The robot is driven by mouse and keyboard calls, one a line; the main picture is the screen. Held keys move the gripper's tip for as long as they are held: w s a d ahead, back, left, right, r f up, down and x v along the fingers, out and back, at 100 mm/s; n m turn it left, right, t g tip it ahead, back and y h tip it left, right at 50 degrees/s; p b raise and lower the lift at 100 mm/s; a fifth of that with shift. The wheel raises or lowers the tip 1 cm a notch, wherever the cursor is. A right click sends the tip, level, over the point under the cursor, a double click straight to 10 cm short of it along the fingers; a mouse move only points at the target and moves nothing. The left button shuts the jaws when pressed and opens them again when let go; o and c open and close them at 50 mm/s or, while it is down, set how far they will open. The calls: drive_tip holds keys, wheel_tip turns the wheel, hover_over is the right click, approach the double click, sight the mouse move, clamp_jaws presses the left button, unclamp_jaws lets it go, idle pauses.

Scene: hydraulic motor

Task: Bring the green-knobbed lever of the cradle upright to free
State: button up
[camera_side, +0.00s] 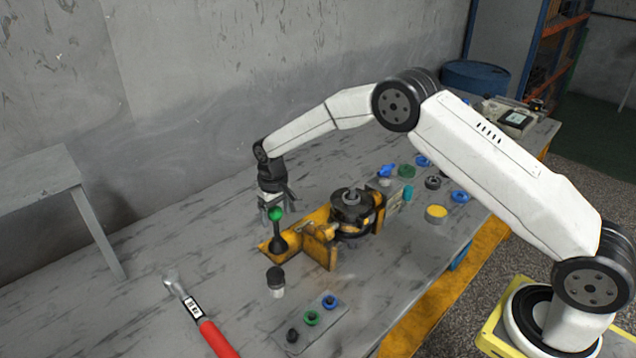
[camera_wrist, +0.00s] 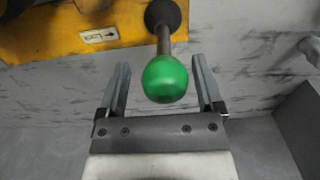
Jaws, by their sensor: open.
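The green knob (camera_side: 275,214) tops a dark lever (camera_side: 277,236) at the left end of the yellow cradle (camera_side: 318,247). In the side view the lever stands near upright, with a slight lean. A dark motor (camera_side: 352,207) sits in the cradle. My gripper (camera_side: 276,203) is at the knob from above, pointing down. In the wrist view the green knob (camera_wrist: 165,79) lies between the two open fingers of my gripper (camera_wrist: 161,85), with gaps on both sides. The lever shaft (camera_wrist: 163,42) runs up to a dark pivot beside a yellow plate with an arrow label (camera_wrist: 100,36).
A black-and-white cylinder (camera_side: 275,281) stands just in front of the lever. Blue, green and yellow parts (camera_side: 437,213) lie right of the cradle.

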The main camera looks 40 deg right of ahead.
drive_tip(key=shift+r, duration=0.1)
drive_tip(key=shift+a+r, duration=0.1)
drive_tip(key=shift+r, duration=2.8)
drive_tip(key=shift+s+r, duration=0.1)
drive_tip(key=shift+s+d+r, duration=0.25)
drive_tip(key=shift+s+r, duration=0.05)
drive_tip(key=shift+s, duration=0.1)
drive_tip(key=s+d+r+t, duration=0.1)
drive_tip(key=s+d, duration=0.1)
drive_tip(key=s, duration=1.2)
drive_tip(key=s+d+r+t, duration=0.1)
drive_tip(key=s+d+r, duration=0.1)
drive_tip(key=s, duration=1.2)
drive_tip(key=shift+s+d+r+t, duration=0.2)
drive_tip(key=shift+s+d+t, duration=0.1)
drive_tip(key=shift+d, duration=0.25)
drive_tip(key=shift+c, duration=0.2)
